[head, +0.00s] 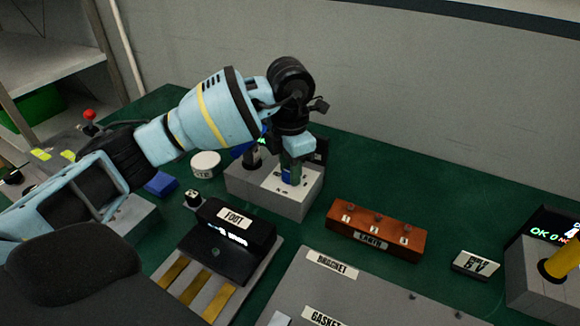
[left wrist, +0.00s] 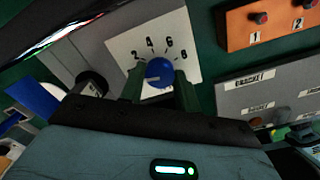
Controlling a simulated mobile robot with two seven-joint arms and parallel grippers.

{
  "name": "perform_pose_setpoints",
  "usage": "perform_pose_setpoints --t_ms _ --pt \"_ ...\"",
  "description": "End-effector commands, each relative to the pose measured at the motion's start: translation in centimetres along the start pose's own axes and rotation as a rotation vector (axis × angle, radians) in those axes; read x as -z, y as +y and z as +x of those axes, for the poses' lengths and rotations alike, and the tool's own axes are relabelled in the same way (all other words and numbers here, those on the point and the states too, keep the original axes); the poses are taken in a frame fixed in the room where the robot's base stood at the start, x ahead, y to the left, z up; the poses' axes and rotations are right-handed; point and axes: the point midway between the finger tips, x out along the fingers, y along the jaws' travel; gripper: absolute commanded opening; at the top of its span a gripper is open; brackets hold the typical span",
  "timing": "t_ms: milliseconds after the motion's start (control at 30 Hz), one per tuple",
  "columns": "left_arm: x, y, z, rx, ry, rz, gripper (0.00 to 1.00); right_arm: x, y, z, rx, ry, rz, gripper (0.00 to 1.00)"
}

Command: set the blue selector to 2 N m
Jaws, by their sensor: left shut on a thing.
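The blue selector (left wrist: 159,72) is a round knob on a white dial plate (left wrist: 176,25) marked 2, 4, 6 and 8. A small pale mark shows on the knob's left part; I cannot tell exactly which number it points to. My left gripper (left wrist: 160,88) is shut on the knob, one finger on each side. In the head view the left gripper (head: 290,172) reaches down onto the top of a grey box (head: 297,207), and its fingers mostly hide the knob. My right gripper is not in view.
A black FOOT unit (head: 235,240) stands in front of the box. An orange-brown LAMPS block (head: 375,230) is to its right. A white round-topped item (head: 205,163) stands left of the box. Green tabletop (head: 400,180) is clear at the back right.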

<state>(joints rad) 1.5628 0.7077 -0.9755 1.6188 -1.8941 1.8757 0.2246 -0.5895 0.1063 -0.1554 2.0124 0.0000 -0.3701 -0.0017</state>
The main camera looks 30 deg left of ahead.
Motion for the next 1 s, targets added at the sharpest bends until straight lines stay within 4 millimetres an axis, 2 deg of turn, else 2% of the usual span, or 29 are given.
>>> perform_pose_setpoints --t_ms 267,700,1000 --pt "0.0 0.04 -0.05 -0.001 0.0 0.102 0.09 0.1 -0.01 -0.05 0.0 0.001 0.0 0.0" --pt "0.02 0.03 -0.01 0.0 0.001 0.443 0.09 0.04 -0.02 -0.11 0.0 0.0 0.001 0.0" --pt "0.01 0.0 0.01 -0.001 0.0 0.617 0.09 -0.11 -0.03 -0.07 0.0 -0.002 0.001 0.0"
